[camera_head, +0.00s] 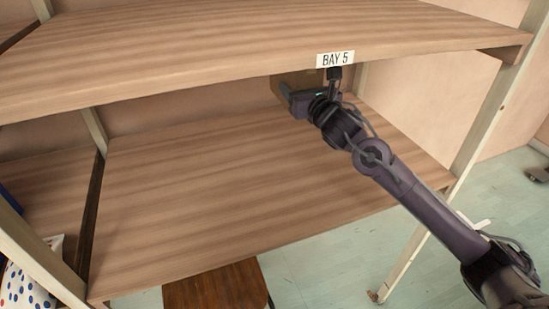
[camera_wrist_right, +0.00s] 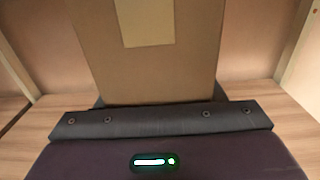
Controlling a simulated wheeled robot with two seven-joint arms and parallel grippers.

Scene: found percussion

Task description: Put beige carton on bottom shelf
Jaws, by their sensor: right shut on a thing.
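My right gripper (camera_head: 292,96) reaches in from the right, between the upper shelf (camera_head: 220,52) and the lower shelf (camera_head: 240,165), toward the back. It is shut on the beige carton (camera_head: 285,79), of which only a small part shows in the head view. The upper shelf's edge and my gripper hide the rest. In the right wrist view the carton (camera_wrist_right: 185,70) fills the middle, with a paler tape strip on its face, right up against the gripper (camera_wrist_right: 160,118). I cannot tell whether its base touches the lower shelf. My left gripper is not in view.
A "BAY 5" label (camera_head: 335,59) is on the upper shelf's front edge. Pale uprights (camera_head: 483,125) stand at the sides. Most of the lower shelf is bare. A brown wooden seat or stool (camera_head: 217,287) is below, and a dotted bag (camera_head: 25,285) is at the lower left.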

